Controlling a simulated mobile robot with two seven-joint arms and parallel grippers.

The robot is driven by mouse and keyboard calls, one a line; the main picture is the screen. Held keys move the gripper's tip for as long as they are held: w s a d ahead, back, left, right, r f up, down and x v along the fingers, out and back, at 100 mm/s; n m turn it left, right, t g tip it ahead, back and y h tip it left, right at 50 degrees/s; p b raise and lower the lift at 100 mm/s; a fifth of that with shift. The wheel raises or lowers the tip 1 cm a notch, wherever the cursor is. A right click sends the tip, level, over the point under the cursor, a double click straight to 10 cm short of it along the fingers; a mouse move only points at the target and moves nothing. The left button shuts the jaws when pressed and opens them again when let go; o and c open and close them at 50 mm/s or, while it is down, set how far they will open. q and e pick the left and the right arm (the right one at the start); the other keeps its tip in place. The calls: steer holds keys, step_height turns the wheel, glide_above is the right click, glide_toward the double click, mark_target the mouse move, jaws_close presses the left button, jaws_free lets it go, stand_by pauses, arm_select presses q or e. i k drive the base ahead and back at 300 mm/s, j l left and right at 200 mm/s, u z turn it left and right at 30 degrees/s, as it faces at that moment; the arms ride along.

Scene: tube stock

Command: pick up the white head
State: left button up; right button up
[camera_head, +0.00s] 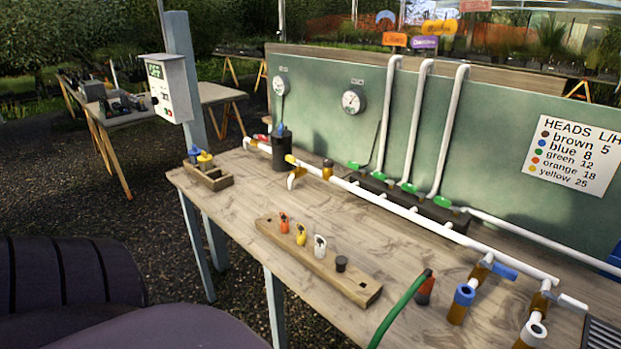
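A small white head (320,246) stands upright in a long wooden rack (353,286) on the bench. An orange head (284,222) and a yellow head (301,234) stand to its left in the same rack. A short dark piece (341,264) stands just to its right. Another white ring-shaped fitting (537,329) tops a brown-bodied piece at the bottom right, joined to the white piping. Neither of my grippers shows in this view, so I cannot see whether they are open or shut.
A green hose (400,308) with a dark and red end crosses the bench right of the rack. White pipe (395,206) runs behind it. A small wooden box (211,180) with blue and yellow pieces sits at the left end. Bare wood lies between rack and pipe.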

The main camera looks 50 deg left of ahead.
mark_target(320, 250)
steer(key=k+j, duration=0.1)
steer(key=j, duration=0.3)
steer(key=j+z, duration=0.1)
steer(key=j, duration=0.35)
steer(key=k+j+z, duration=0.1)
steer(key=j, duration=0.3)
steer(key=k, duration=0.05)
